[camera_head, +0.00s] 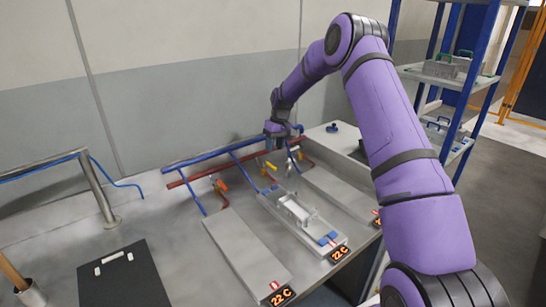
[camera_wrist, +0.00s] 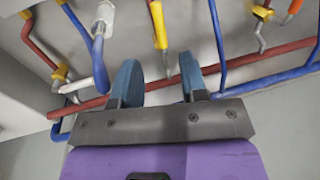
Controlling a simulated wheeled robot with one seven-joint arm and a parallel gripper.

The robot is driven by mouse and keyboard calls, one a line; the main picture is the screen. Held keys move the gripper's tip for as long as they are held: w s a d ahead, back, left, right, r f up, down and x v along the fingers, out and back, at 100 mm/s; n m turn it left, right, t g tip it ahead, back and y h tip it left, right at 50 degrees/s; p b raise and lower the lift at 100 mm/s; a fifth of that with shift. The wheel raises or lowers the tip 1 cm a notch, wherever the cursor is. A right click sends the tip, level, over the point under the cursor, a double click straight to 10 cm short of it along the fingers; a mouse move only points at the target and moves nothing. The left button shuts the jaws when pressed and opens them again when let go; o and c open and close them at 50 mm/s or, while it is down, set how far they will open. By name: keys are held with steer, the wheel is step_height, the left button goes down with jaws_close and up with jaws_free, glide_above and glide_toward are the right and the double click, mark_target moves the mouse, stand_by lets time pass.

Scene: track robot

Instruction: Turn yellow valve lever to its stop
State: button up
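A yellow valve lever (camera_wrist: 159,26) hangs at the top centre of the wrist view, in line with the gap between my fingers. In the head view a small yellow lever (camera_head: 271,166) shows at the pipes behind the middle tray, just below my gripper. My gripper (camera_wrist: 158,70) is open, with two blue fingers apart and nothing visible between them. The lever's end appears apart from both fingers; the exact distance is hard to tell. In the head view my gripper (camera_head: 284,132) is above the pipes, and its fingertips are hard to make out.
Red pipes (camera_wrist: 255,58) and blue pipes (camera_wrist: 217,35) run close around my fingers. An orange lever (camera_head: 220,186) is to the left. Grey trays with 22 C displays (camera_head: 282,296) lie in front. A black mat (camera_head: 122,278) is at the lower left; a blue shelf (camera_head: 480,50) stands right.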

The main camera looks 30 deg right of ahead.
steer(key=shift+d+r, duration=0.2)
steer(key=shift+r, duration=0.7)
steer(key=shift+d+r, duration=0.15)
steer(key=shift+r, duration=0.7)
steer(key=s+a+r+t+h, duration=0.1)
steer(key=s+a+r, duration=0.3)
steer(key=s+r, duration=0.7)
steer(key=s+a+r+t+h, duration=0.1)
steer(key=s+a+r, duration=0.4)
steer(key=s+r, duration=0.6)
steer(key=s+a+r+m+t, duration=0.1)
steer(key=s+r, duration=0.3)
steer(key=s, duration=0.3)
steer(key=s+a+r+t, duration=0.1)
steer(key=s+r, duration=0.2)
steer(key=s, duration=0.4)
steer(key=s+f+m+t, duration=0.1)
steer(key=s+f, duration=0.2)
steer(key=s, duration=1.2)
steer(key=shift+a+f+t, duration=0.15)
steer(key=shift+a+t, duration=0.15)
steer(key=shift+t, duration=0.1)
